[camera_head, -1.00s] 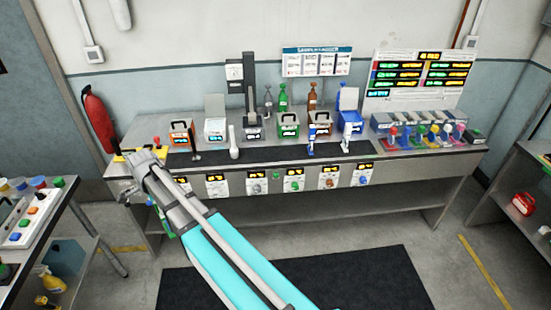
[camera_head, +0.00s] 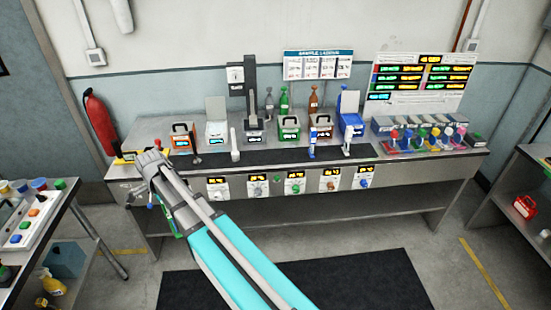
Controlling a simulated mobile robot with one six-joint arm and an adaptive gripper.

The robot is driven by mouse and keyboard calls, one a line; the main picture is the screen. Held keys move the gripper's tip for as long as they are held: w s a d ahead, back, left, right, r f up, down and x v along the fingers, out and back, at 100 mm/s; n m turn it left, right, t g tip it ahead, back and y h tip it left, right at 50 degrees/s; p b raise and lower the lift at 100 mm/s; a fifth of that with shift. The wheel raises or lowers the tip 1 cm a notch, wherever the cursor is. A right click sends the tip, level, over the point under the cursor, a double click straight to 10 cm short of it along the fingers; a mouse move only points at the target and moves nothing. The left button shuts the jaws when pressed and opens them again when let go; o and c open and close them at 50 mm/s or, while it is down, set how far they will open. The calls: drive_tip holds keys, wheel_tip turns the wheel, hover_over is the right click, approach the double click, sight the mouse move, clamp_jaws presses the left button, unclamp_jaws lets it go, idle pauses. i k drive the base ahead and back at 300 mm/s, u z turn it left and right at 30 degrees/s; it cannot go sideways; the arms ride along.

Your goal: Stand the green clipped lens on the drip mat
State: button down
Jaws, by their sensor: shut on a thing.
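My gripper (camera_head: 138,197) is at the left front corner of the bench, at the end of my arm. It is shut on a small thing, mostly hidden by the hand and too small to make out. I cannot tell the green clipped lens for certain in this view. A long dark mat (camera_head: 275,157) lies along the front of the bench top, to the right of my gripper; it may be the drip mat. A white upright piece (camera_head: 234,146) and two blue-and-white pieces (camera_head: 312,146) (camera_head: 347,143) stand on it.
Several coloured baths or boxes, such as a green one (camera_head: 289,128), line the bench behind the mat. A rack of coloured knobbed pieces (camera_head: 421,140) is at the right. A yellow-and-red item (camera_head: 127,157) lies near my wrist. A side table (camera_head: 30,225) stands at the left.

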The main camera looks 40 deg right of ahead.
sight(274, 157)
drive_tip(key=z, duration=1)
drive_tip(key=i, duration=1)
drive_tip(key=z, duration=0.05)
